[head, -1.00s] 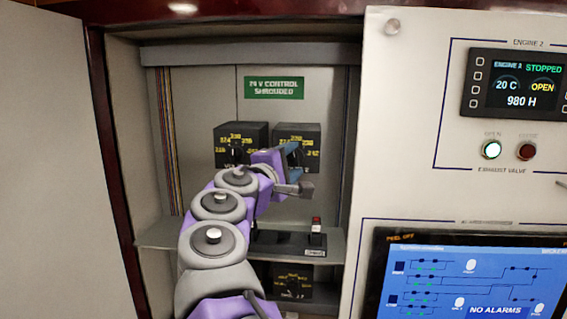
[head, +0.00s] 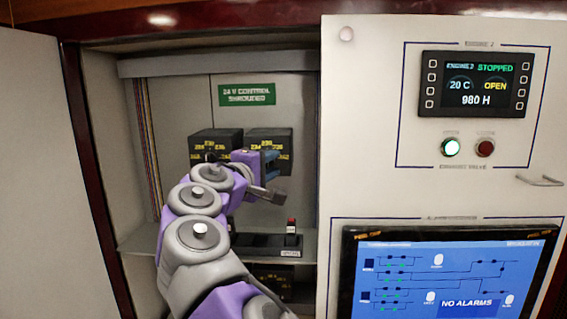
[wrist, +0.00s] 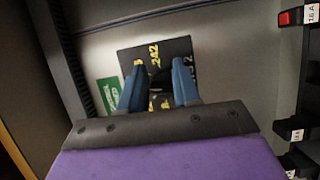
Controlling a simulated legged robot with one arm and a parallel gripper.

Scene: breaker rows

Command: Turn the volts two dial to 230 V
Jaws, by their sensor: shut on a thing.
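Two black dial boxes with yellow numbers sit side by side on the back wall of the open cabinet. The right box (head: 283,141) is partly hidden by my gripper; the left box (head: 207,140) is partly hidden by my arm. In the wrist view the right box (wrist: 172,56) shows the number 242, with the other numbers largely hidden. My gripper (head: 272,162) is at the front of the right box. In the wrist view its blue fingers (wrist: 158,84) reach to the box face and are shut on the dial's knob, which is hardly visible between them.
A green label (head: 247,94) is above the boxes. A control panel (head: 365,130) with screens stands to the right, and a door (head: 35,180) to the left.

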